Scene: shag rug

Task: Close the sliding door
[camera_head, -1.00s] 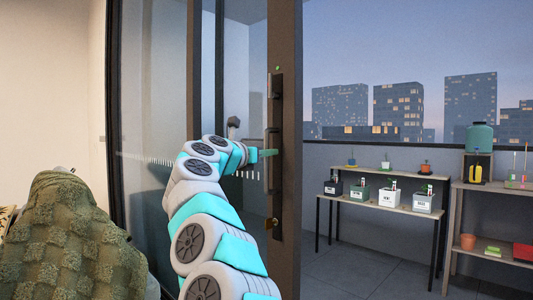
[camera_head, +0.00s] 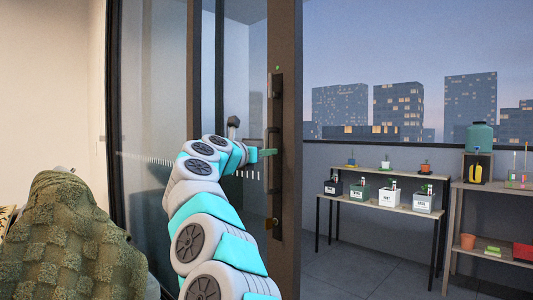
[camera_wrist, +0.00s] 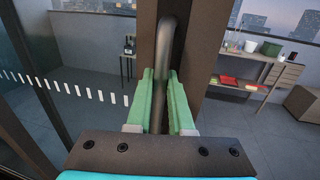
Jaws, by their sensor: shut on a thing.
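The sliding door's dark frame edge (camera_head: 286,190) stands upright in the middle of the head view, with open space to its right. A dark vertical bar handle (camera_head: 273,150) is on that edge. My gripper (camera_head: 268,152) reaches it from the left and is shut on the handle. In the wrist view the green fingers of my gripper (camera_wrist: 160,102) lie on both sides of the grey handle bar (camera_wrist: 166,55), whose curved top shows above them. The glass panel (camera_head: 237,80) of the door is left of the edge, partly hidden by my arm.
A blanket-covered seat (camera_head: 70,240) stands at the lower left. Beyond the opening, a table (camera_head: 400,208) holds several boxes and plants. A shelf (camera_head: 505,188) with a green jug (camera_head: 479,137) stands at the right. The balcony floor between is clear.

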